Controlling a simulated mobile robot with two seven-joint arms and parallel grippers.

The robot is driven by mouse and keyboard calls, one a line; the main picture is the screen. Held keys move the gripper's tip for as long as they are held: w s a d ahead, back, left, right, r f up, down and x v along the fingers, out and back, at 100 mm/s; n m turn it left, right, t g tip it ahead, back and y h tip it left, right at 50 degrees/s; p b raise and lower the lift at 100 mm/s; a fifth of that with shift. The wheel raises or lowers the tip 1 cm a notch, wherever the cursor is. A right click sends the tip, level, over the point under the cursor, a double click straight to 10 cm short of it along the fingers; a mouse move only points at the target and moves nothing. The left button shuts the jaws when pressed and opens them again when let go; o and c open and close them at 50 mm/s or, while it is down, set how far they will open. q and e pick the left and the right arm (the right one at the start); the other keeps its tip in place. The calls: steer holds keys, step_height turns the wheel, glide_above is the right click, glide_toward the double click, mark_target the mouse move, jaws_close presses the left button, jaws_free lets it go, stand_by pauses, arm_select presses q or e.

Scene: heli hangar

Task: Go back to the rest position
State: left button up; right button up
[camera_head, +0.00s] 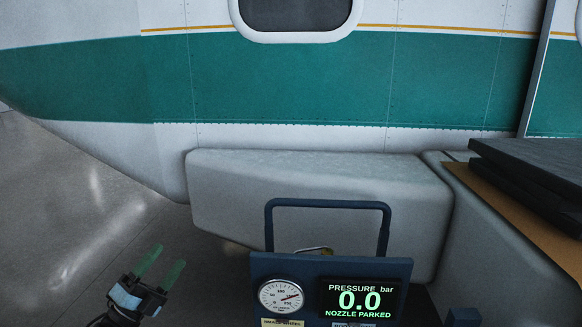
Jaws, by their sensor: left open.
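My left gripper (159,267) shows at the lower left with two green fingers. It is open and empty, over the grey floor, to the left of the pressure unit and apart from it. The blue pressure unit (309,267) stands at the bottom centre with a frame handle (328,203) on top. It has a round dial gauge (285,296) and a screen (358,299) reading "PRESSURE bar 0.0 NOZZLE PARKED". A label below the gauge reads "SMALL WHEEL". The unit's lower part is cut off by the frame. My right gripper is not in view.
The white and green helicopter side (290,85) fills the background, with a dark window (296,12). A grey rounded sponson (320,190) juts out behind the unit. Dark flat slabs (535,160) over a brown board (515,215) are at the right. Floor (70,220) is clear at left.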

arm_select(q)
steer(key=w+a+f+n+g+y, duration=0.25)
steer(key=a+f+n+y, duration=0.45)
steer(key=n, duration=0.5)
steer(key=w+a+f+n+g+y, duration=0.25)
steer(key=a+f+n+y, duration=0.25)
steer(key=f+n+y, duration=0.55)
steer(key=s+d+f+g+h, duration=0.1)
steer(key=s+d+f+h, duration=0.1)
steer(key=s+d+f, duration=0.6)
steer(key=s+d+f+g+h, duration=0.25)
steer(key=s+f, duration=0.35)
steer(key=s, duration=0.5)
steer(key=s+d+f, duration=0.1)
steer(key=s+d, duration=0.2)
steer(key=s, duration=0.5)
steer(key=s+d+f+n+g, duration=0.1)
steer(key=s+d, duration=0.1)
steer(key=s, duration=0.7)
steer(key=s+d+f+n+g, duration=0.1)
steer(key=s+d, duration=0.2)
steer(key=s, duration=0.6)
steer(key=shift+s+d+f+h, duration=0.2)
steer(key=shift+d+f+h, duration=0.1)
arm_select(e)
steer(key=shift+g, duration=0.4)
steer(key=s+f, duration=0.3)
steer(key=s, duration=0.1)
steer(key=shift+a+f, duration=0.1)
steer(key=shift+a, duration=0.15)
